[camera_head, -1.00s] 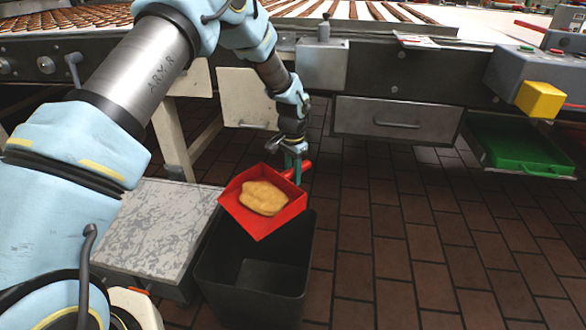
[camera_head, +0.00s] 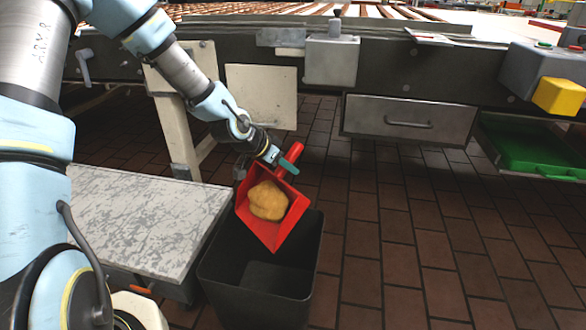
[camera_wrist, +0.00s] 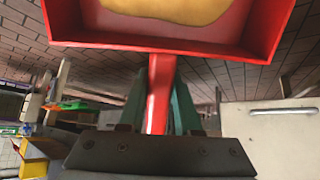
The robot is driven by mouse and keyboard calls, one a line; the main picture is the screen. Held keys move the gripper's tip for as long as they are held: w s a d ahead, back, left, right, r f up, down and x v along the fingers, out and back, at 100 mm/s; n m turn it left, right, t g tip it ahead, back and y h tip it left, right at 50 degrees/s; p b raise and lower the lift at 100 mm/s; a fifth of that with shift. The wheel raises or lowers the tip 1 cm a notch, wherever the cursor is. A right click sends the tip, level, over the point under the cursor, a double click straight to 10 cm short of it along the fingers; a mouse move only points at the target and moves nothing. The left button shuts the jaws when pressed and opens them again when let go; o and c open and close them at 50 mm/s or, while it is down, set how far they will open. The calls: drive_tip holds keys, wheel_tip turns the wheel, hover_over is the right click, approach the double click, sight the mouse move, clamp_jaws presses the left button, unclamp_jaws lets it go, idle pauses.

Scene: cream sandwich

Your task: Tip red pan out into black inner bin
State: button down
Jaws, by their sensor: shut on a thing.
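The red pan (camera_head: 288,232) is tilted in the head view, its open front edge pointing down over the black bin (camera_head: 232,285). A tan, dough-like lump (camera_head: 268,200) lies in the pan. My gripper (camera_head: 288,162) is shut on the pan's red handle at the upper end. In the wrist view the teal fingers (camera_wrist: 160,112) press on both sides of the handle, and the pan (camera_wrist: 170,42) with part of the lump (camera_wrist: 175,8) shows at the top. The bin's floor is partly hidden by the pan.
A grey, worn-topped box (camera_head: 140,215) stands left of the bin. A conveyor machine with a drawer (camera_head: 408,120) runs along the back. A green tray (camera_head: 525,150) and a yellow block (camera_head: 560,97) are at the right. The brick floor right of the bin is clear.

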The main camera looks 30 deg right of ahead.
drive_tip(key=a+h, duration=0.1)
drive_tip(key=a+h+b, duration=0.1)
drive_tip(key=a, duration=0.1)
drive_tip(key=a+h, duration=0.1)
drive_tip(key=h, duration=0.1)
drive_tip(key=shift+s+a+r+t+b, duration=0.2)
drive_tip(key=shift+s+r+t+b, duration=0.1)
drive_tip(key=shift+r+t+b, duration=0.1)
drive_tip(key=shift+s+a+r+h+b, duration=0.2)
drive_tip(key=shift+a+r+h+b, duration=0.2)
drive_tip(key=shift+a+h, duration=0.35)
drive_tip(key=g+y+p, duration=0.2)
drive_tip(key=y+p, duration=1)
drive_tip(key=p, duration=0.5)
approach(278, 170)
wheel_tip(278, 170, down, 2)
drive_tip(key=a, duration=0.1)
drive_tip(key=shift+s+a+y, duration=0.2)
drive_tip(key=shift+s+y, duration=0.05)
drive_tip(key=shift+y, duration=0.5)
